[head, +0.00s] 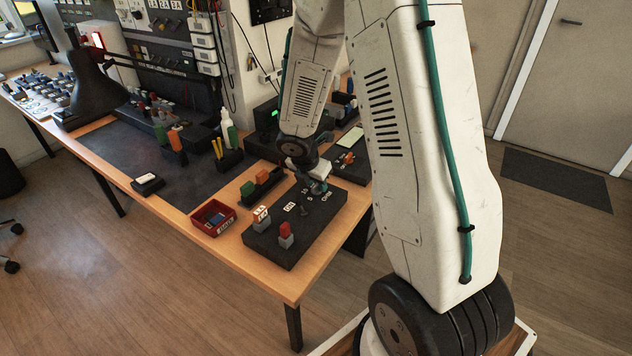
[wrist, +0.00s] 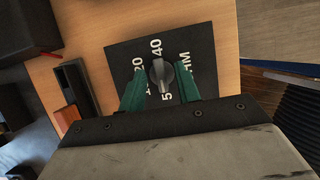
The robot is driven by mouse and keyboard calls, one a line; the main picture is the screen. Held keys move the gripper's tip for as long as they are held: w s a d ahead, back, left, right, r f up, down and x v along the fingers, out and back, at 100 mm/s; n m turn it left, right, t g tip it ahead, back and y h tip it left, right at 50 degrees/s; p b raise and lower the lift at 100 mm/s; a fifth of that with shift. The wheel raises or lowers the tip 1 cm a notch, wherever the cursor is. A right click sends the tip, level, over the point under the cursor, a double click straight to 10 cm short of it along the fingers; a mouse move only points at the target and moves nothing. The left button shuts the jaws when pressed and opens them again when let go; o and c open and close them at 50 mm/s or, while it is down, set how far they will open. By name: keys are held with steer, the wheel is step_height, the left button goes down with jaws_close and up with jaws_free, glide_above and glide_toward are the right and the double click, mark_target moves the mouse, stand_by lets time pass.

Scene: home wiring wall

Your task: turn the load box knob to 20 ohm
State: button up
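The load box (head: 283,252) is a dark flat box on the near end of the wooden bench; its face also fills the middle of the wrist view (wrist: 122,57). Its dark grey knob (wrist: 158,75) stands among white markings including 20, 40, 5 and OHM. A pale mark on the knob appears to face the 40. My gripper (head: 318,186) is low over the box in the head view. In the wrist view its green fingers are open, one on each side of the knob, with gaps visible. In the head view my gripper hides the knob.
A red bin (head: 213,218) sits left of the box. A dark holder with green and orange pieces (head: 262,185) stands behind it. The bench edge is close to the box.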

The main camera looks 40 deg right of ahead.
jaws_close()
steer(key=shift+m, duration=0.3)
steer(key=m+g, duration=0.2)
steer(key=m, duration=0.3)
steer(key=shift+w, duration=0.2)
steer(key=m+g, duration=0.2)
steer(key=m, duration=0.3)
steer(key=shift+w+m, duration=0.15)
steer(key=shift+m, duration=0.15)
steer(key=m+y, duration=0.1)
steer(key=m, duration=0.2)
steer(key=m+g+y, duration=0.1)
steer(key=m, duration=0.2)
steer(key=shift+w+d+g+y, duration=0.1)
steer(key=shift+d+g+y, duration=0.1)
steer(key=shift+g+y, duration=0.1)
steer(key=m+y, duration=0.1)
steer(key=m, duration=0.2)
steer(key=m+y, duration=0.1)
steer(key=m, duration=0.2)
steer(key=shift+d, duration=0.2)
steer(key=shift+m, duration=0.4)
